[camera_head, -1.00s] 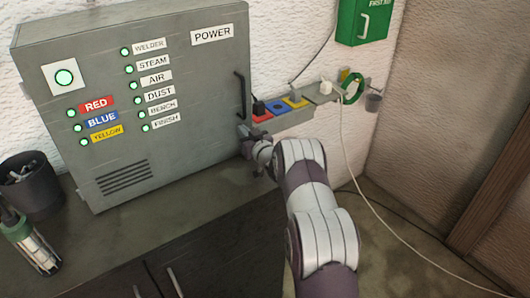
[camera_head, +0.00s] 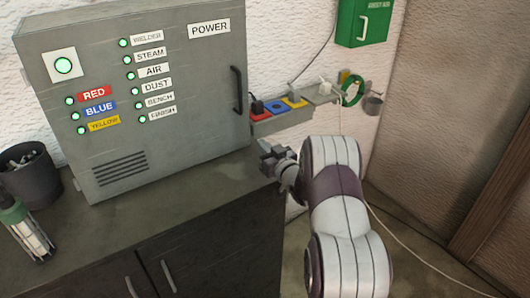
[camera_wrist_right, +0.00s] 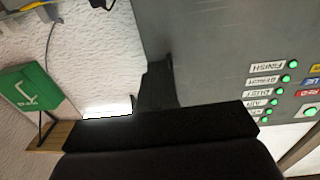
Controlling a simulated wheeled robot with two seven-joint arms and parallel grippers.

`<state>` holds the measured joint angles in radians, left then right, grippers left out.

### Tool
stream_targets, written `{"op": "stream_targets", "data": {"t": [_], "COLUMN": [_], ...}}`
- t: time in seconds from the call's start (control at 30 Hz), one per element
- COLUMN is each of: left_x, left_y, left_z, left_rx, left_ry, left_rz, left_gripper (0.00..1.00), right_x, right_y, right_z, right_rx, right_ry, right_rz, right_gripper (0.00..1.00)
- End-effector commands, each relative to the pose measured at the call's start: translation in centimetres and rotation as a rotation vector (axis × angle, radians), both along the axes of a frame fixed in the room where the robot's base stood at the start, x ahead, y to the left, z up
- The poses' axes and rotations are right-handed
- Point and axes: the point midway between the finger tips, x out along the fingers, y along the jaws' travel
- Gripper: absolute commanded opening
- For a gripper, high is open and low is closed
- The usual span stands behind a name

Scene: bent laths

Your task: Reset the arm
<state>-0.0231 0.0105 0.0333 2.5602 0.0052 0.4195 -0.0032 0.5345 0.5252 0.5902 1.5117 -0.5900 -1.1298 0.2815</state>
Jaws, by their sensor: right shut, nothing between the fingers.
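My right arm reaches in from the lower right in the head view. Its gripper (camera_head: 268,156) is shut and empty, in front of the lower right corner of the grey power cabinet (camera_head: 190,85) and above the bench's right end. In the right wrist view, the dark gripper (camera_wrist_right: 155,85) shows with the cabinet front (camera_wrist_right: 215,50) beyond it. The gripper appears apart from the cabinet's black handle (camera_head: 237,90). My left gripper is not in view.
A socket strip (camera_head: 285,117) with red, blue and yellow sockets runs along the wall, with a plug and white cable. A green first-aid box (camera_head: 362,22) hangs above. The bench top (camera_head: 150,215) is mostly clear.

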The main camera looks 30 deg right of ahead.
Motion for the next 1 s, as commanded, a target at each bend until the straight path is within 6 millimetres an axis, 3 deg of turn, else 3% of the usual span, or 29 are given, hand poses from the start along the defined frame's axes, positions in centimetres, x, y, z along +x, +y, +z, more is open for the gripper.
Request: {"op": "stream_targets", "data": {"t": [0.27, 0.37, 0.43, 0.47, 0.5, 0.6, 0.7, 0.8, 0.9, 1.0], "left_x": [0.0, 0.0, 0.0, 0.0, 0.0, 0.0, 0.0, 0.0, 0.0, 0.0], "left_y": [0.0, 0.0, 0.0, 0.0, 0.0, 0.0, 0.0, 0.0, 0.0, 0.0], "left_z": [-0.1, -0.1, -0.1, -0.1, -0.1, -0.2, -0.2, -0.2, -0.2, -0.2], "left_rx": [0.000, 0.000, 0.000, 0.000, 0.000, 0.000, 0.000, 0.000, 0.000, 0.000], "left_ry": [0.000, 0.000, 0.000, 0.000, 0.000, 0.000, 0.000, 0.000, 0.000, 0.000], "left_rz": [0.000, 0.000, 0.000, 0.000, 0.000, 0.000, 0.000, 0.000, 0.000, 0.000], "left_gripper": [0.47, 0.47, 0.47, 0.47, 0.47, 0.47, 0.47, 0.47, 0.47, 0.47], "right_x": [-0.7, -0.8, -2.3, -3.8, -6.6, -14.6, -22.1, -27.6, -30.6, -31.3], "right_y": [0.2, 2.3, 5.4, 7.2, 9.7, 14.7, 18.1, 20.1, 21.0, 21.2], "right_z": [0.0, -0.3, -1.3, -1.9, -2.8, -4.7, -5.7, -6.0, -6.1, -6.1], "right_rx": [-0.001, -0.004, -0.009, -0.011, -0.013, -0.013, -0.014, -0.014, -0.014, -0.013], "right_ry": [0.011, 0.138, 0.337, 0.444, 0.600, 0.929, 1.172, 1.336, 1.424, 1.446], "right_rz": [-0.002, -0.029, -0.061, -0.073, -0.080, -0.068, -0.032, 0.004, 0.025, 0.030], "right_gripper": [0.00, 0.00, 0.00, 0.00, 0.00, 0.00, 0.00, 0.00, 0.00, 0.00]}}
